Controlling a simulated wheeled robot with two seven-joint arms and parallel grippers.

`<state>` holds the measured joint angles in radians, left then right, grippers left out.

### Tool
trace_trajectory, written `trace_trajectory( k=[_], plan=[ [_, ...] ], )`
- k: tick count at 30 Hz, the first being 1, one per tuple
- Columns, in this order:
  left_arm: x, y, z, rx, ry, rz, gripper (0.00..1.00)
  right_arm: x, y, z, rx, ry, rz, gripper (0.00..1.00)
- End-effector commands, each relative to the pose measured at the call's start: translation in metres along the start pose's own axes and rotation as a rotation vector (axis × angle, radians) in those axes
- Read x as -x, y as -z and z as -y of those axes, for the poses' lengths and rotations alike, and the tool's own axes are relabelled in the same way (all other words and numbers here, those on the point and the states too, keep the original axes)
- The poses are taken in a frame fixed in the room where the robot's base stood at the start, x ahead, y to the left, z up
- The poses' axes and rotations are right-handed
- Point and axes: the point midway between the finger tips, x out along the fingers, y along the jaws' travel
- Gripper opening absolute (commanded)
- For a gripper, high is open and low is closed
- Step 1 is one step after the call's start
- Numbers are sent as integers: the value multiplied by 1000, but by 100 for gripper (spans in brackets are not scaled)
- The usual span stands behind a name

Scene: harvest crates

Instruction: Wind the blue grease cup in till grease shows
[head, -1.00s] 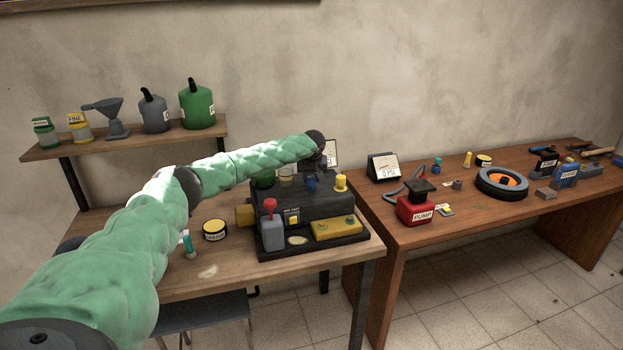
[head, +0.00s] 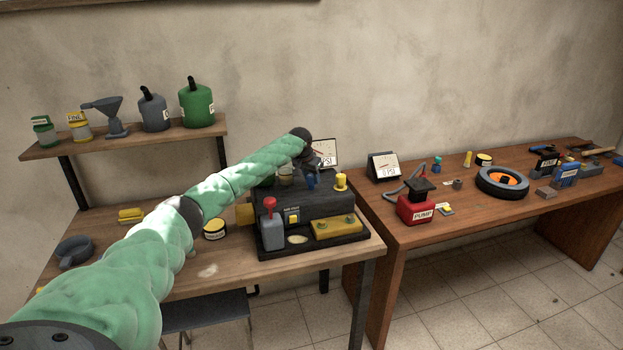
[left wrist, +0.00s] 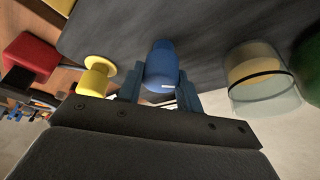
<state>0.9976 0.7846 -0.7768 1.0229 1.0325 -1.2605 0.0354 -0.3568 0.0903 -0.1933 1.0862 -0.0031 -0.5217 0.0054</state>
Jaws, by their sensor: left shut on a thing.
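The blue grease cup (head: 311,182) stands on top of the dark machine block (head: 335,202), next to a yellow cap (head: 341,181). In the left wrist view the blue cup (left wrist: 161,68) sits between the two blue fingers of my left gripper (left wrist: 160,88), which is shut on it. In the head view my left gripper (head: 312,168) reaches down onto the cup from above and behind, and the fingers are small there. I cannot see any grease around the cup. My right gripper is not in view.
A red-knobbed lever (head: 270,222) and a yellow box (head: 337,227) are at the machine's front. A gauge (head: 324,152) stands behind. The right bench holds a red pump (head: 416,208) and a tyre (head: 502,183).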

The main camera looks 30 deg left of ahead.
Motion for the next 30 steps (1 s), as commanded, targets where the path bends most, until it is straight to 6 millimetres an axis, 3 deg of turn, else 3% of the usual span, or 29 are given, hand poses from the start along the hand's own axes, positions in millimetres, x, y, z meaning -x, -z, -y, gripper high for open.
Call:
trace_trajectory(
  k=[16, 28, 29, 30],
  plan=[
    [0, 1, 1, -189, -78, -1, 13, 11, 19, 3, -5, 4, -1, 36],
    [1, 1, 1, -195, -79, -1, 13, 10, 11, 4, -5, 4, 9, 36],
    [1, 1, 1, -195, -79, -1, 37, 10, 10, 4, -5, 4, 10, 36],
    [1, 1, 1, -195, -79, -1, 45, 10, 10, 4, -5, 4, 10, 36]
  ],
)
